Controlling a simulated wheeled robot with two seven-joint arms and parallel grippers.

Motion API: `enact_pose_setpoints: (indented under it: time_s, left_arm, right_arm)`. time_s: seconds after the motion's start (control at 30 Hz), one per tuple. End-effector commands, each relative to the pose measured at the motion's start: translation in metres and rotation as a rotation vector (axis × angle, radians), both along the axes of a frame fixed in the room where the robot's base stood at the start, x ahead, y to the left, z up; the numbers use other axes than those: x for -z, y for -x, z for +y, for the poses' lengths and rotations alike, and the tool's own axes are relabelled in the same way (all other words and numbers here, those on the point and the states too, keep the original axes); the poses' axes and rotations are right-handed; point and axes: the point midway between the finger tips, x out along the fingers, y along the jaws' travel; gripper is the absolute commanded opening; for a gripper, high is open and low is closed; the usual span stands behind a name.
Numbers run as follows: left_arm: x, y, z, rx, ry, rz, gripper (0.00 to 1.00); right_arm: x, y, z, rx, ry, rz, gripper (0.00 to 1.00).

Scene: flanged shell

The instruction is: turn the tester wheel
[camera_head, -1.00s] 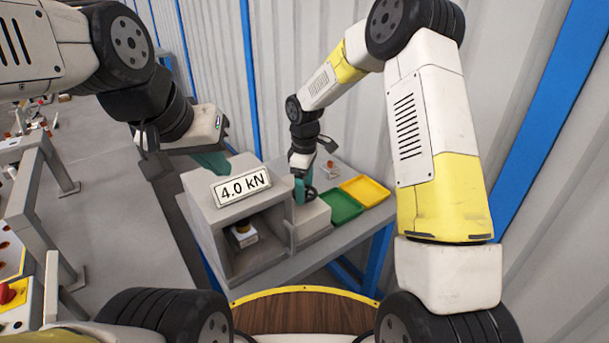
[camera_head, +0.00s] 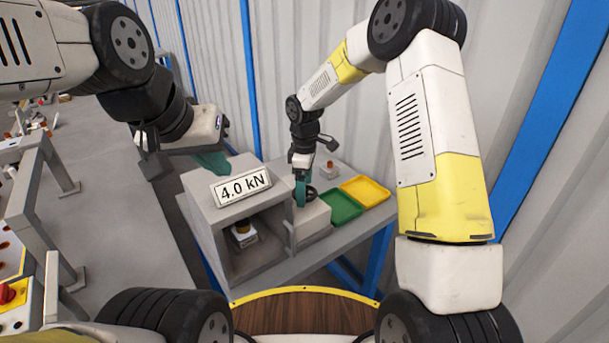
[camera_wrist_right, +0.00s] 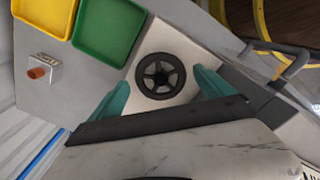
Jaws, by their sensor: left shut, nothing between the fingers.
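The tester is a grey housing (camera_head: 206,215) on a bench, with a sign reading "4.0 kN" (camera_head: 243,186) on top. The dark spoked tester wheel (camera_wrist_right: 160,76) lies on a pale block at its right side; it is partly hidden in the head view (camera_head: 312,192). My right gripper (camera_wrist_right: 158,82) is open, with one teal finger on either side of the wheel and gaps showing between. In the head view the right gripper (camera_head: 301,190) points down at the wheel. My left gripper (camera_head: 214,163) is shut and empty above the housing's back left.
Green (camera_head: 342,207) and yellow (camera_head: 365,191) trays lie right of the wheel block. A small box with an orange-red button (camera_wrist_right: 38,72) stands behind them. A corrugated wall is close behind.

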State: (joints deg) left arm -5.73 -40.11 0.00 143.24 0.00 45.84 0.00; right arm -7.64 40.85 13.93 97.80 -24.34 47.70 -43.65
Motion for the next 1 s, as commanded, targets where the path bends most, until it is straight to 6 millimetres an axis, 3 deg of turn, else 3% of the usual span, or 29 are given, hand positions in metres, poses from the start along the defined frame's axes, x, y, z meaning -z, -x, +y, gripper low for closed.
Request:
enact_pose_setpoints:
  time_s: [0.27, 0.7, 1.0]
  left_arm:
    - [0.0, 0.0, 0.0, 0.0, 0.0, 0.0, 0.0]
    - [0.0, 0.0, 0.0, 0.0, 0.0, 0.0, 0.0]
    - [0.0, 0.0, 0.0, 0.0, 0.0, 0.0, 0.0]
  right_arm:
    - [-0.006, 0.0, 0.0, 0.0, 0.0, -0.001, 0.92]
    - [-0.071, 0.0, 0.0, 0.0, 0.0, -0.001, 0.92]
    - [-0.078, 0.0, 0.0, 0.0, 0.0, 0.001, 0.92]
